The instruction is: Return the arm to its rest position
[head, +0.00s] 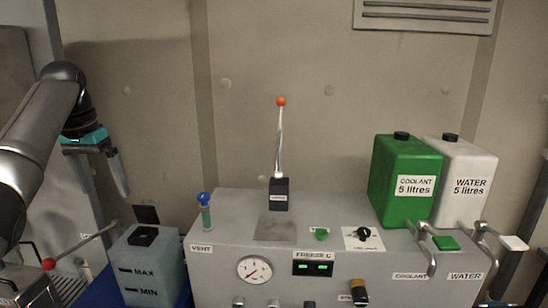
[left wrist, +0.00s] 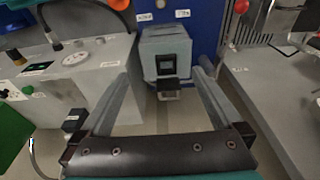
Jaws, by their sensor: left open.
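My left arm (head: 35,135) comes in from the left edge of the head view, raised. Its gripper (head: 106,190) points down, open and empty, in the air at the left of the grey machine. In the left wrist view the two fingers (left wrist: 162,76) stand wide apart with nothing between them. Beyond them is the grey tank (left wrist: 165,45) with a dark square opening. In the head view this tank (head: 152,270), marked MAX and MIN, stands below and right of the gripper, apart from it. My right gripper does not show in either view.
The grey machine (head: 345,215) fills the middle, with a tall orange-tipped lever (head: 279,140) and a blue-capped vent (head: 204,205). A green coolant container (head: 402,205) and a white water container (head: 470,170) stand on its right. A red-knobbed lever (head: 75,253) is at lower left.

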